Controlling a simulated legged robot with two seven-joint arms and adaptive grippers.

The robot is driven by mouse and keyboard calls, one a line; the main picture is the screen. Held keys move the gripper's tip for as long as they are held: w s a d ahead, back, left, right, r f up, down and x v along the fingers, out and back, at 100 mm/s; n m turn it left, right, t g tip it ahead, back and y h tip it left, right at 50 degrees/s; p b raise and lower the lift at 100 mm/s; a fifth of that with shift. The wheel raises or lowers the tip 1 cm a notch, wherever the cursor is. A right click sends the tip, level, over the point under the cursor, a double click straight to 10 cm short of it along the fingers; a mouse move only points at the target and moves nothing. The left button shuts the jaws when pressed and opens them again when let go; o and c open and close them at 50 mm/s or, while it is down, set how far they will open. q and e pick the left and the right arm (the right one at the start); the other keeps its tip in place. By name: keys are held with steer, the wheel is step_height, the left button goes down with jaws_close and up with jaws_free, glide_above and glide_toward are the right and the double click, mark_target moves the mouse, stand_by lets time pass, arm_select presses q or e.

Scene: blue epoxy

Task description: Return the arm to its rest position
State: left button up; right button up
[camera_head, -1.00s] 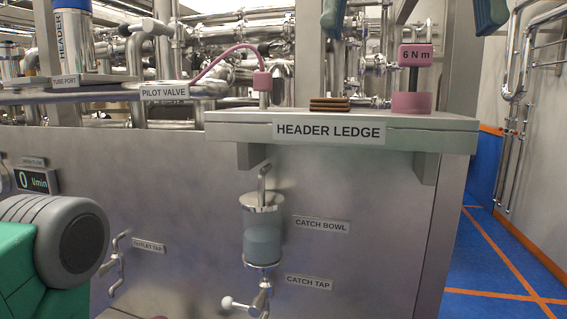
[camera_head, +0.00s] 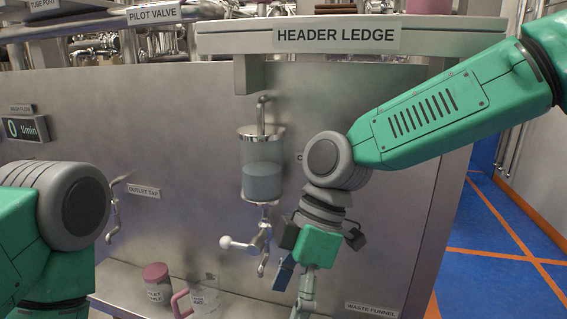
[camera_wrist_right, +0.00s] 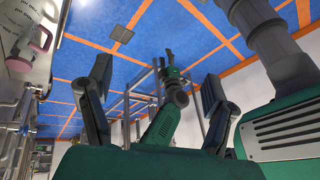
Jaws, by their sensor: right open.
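My right arm comes in from the right in the head view, bent at its grey joint, with the forearm hanging down. My right gripper (camera_head: 293,289) is low, in front of the steel panel (camera_head: 365,225) and just right of the catch tap (camera_head: 262,238). Its two fingers also show in the right wrist view (camera_wrist_right: 157,92), spread wide with nothing between them. My left arm shows only as a green and grey part at the left edge of the head view; its gripper is out of that view.
The header ledge (camera_head: 440,42) juts out above. The catch bowl (camera_head: 262,180) holds bluish liquid. A pink-lidded container (camera_head: 157,283) and a clear jug with pink handle (camera_head: 205,298) stand low on a shelf. Blue floor (camera_head: 480,235) lies open at right.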

steer(key=s+d+f+m+b, duration=0.2)
steer(key=s+d+f+m, duration=0.15)
steer(key=f, duration=0.65)
steer(key=s+d+f+m+t+b, duration=0.1)
steer(key=s+d+f+m+b, duration=0.2)
steer(key=f, duration=0.8)
steer(key=s+d+f+m+b, duration=0.1)
steer(key=s+d+f+m, duration=0.2)
steer(key=f, duration=0.7)
steer(key=s+d+f+m+t+h+b, duration=0.1)
steer(key=s+d+f+m+h+b, duration=0.1)
steer(key=s+d+f+m, duration=0.3)
steer(key=s+d+f+m+t+h+b, duration=0.1)
steer(key=s+d+f+m, duration=0.4)
steer(key=d, duration=0.8)
step_height(320, 180, down, 2)
steer(key=shift+s+f+t+h+b, duration=0.15)
steer(key=shift+s+t+h+b, duration=0.3)
steer(key=shift+b, duration=0.25)
